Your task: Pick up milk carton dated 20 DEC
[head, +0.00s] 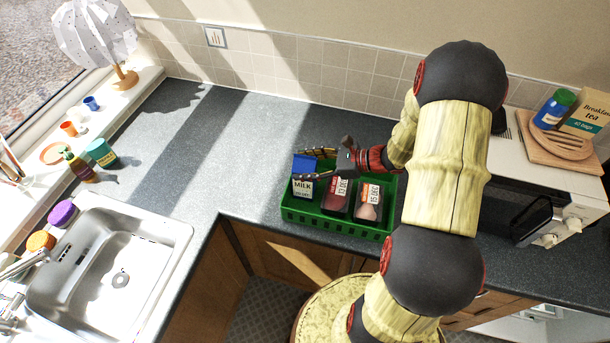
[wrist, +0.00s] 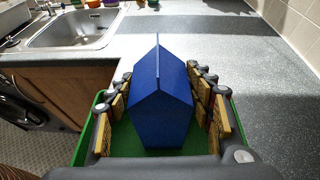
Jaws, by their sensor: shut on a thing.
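A blue-topped milk carton (head: 304,184) with a white label reading MILK stands at the left end of a green crate (head: 338,226). The date on its label is too small to read. My gripper (head: 309,164) reaches in from the right and is shut on the carton's upper part. In the wrist view the blue carton (wrist: 161,105) stands upright between my two fingers (wrist: 163,108), with the green crate floor around it. Two other packs share the crate: a dark red one (head: 337,196) labelled 13 DEC and another (head: 369,202) labelled 15 DEC.
A steel sink (head: 115,262) lies at the left. Bottles (head: 78,166) and small pots line the window side. A white appliance (head: 560,195) stands at the right, with a wooden tray, jar and tea box on top. The counter left of the crate is clear.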

